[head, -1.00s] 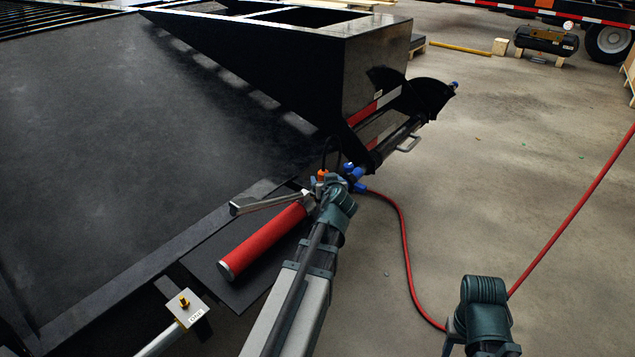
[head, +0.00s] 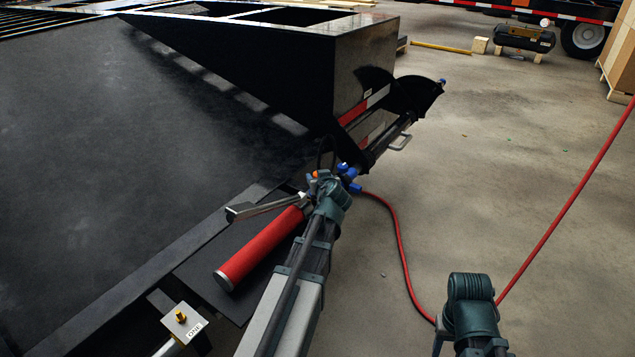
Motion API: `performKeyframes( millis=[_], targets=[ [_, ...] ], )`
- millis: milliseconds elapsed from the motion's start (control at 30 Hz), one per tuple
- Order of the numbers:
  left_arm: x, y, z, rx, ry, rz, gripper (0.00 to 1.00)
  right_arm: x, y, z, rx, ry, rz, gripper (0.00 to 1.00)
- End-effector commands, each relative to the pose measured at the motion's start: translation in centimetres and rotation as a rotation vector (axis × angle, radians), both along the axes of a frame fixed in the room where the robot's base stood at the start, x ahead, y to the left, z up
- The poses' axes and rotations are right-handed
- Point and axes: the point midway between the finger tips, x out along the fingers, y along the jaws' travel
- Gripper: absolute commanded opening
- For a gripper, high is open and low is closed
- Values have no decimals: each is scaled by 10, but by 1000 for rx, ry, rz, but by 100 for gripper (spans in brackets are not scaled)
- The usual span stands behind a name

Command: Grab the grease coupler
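A red grease gun (head: 262,245) with a metal lever (head: 268,206) lies on a black plate beside the trailer deck. A thin black hose (head: 325,150) loops up near its head. I cannot pick out the grease coupler clearly; my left wrist covers much of that spot. My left gripper (head: 322,184) is at the head end of the grease gun, beside a small orange part (head: 314,174) and blue fittings (head: 348,174). Its fingers are mostly hidden, so I cannot tell whether they hold anything. My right arm shows at the lower right, with its gripper out of sight.
The black trailer deck (head: 110,180) fills the left, and its raised ramp structure (head: 330,75) stands ahead. A red hose (head: 400,235) runs over the floor and up at the right. A labelled bracket (head: 186,322) is at lower left. Concrete floor (head: 520,170) is open at right.

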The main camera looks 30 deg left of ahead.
Motion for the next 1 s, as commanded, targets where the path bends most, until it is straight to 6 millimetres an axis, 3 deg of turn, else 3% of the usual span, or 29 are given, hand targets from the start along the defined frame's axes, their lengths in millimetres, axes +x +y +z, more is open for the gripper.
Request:
performKeyframes(
  millis=[33,300,733,1000],
  targets=[
    [0,0,0,0,0,0,44,0,0,0,0,0,0,50],
    [0,0,0,0,0,0,0,0,0,0,0,0,0,50],
    [0,0,4,0,0,0,0,0,0,4,0,0,1,50],
    [0,0,28,0,0,0,0,0,0,28,0,1,6,50]
  ],
)
